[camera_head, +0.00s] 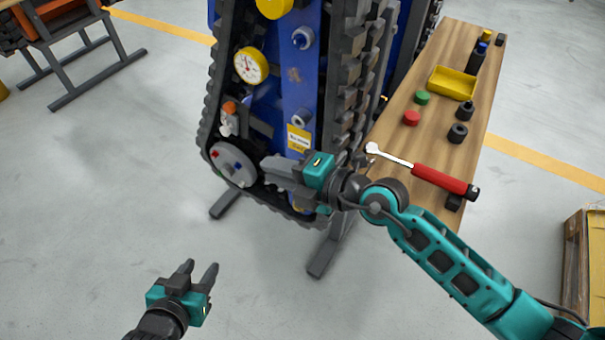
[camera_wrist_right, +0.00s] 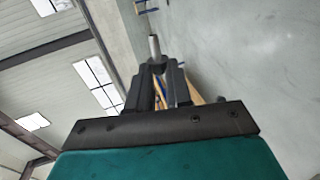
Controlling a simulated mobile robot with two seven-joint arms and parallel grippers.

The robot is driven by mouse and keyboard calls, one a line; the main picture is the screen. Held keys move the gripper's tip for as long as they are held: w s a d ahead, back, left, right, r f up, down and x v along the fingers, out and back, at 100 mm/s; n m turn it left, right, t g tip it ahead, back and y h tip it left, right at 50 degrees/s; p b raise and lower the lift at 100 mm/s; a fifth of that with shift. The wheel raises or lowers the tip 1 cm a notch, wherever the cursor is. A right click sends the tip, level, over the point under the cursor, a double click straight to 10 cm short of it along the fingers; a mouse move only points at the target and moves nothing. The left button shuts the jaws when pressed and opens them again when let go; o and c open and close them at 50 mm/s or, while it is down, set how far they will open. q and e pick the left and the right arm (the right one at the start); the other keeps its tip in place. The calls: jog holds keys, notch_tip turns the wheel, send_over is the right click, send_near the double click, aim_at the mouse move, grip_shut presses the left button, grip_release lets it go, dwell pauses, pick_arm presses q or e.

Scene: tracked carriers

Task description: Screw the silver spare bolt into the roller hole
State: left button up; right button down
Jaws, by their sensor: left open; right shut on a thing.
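The roller (camera_head: 236,176) is a grey disc at the lower left of the blue tracked carrier, with small red, blue and pale bolts on its face. Its open hole is too small to make out. My right gripper (camera_head: 266,168) reaches in from the right, its fingers beside the roller's right edge. In the right wrist view it is shut on the silver spare bolt (camera_wrist_right: 153,46), which sticks out beyond the fingertips. The bolt is not clearly seen in the head view. My left gripper (camera_head: 200,271) is open and empty over the floor at lower left.
The tracked carrier (camera_head: 299,90) stands upright on dark feet. The wooden bench (camera_head: 440,120) at right bears a red-handled ratchet (camera_head: 440,180), a yellow tray (camera_head: 452,83), red and green caps and black parts.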

pick_arm(q)
jog(key=shift+w+f, duration=0.2)
jog(key=shift+f, duration=0.05)
pick_arm(e)
jog(key=shift+w+a+r, duration=0.35)
jog(key=shift+w+r, duration=0.1)
jog(key=shift+w, duration=0.15)
pick_arm(q)
jog(key=shift+s, duration=0.15)
jog(key=shift+w+f+b, duration=0.25)
jog(key=shift+f+b, duration=0.2)
jog(key=shift+b, duration=0.05)
pick_arm(e)
jog(key=w+d, duration=0.3)
jog(key=w, duration=0.1)
jog(key=shift+w+d, duration=0.35)
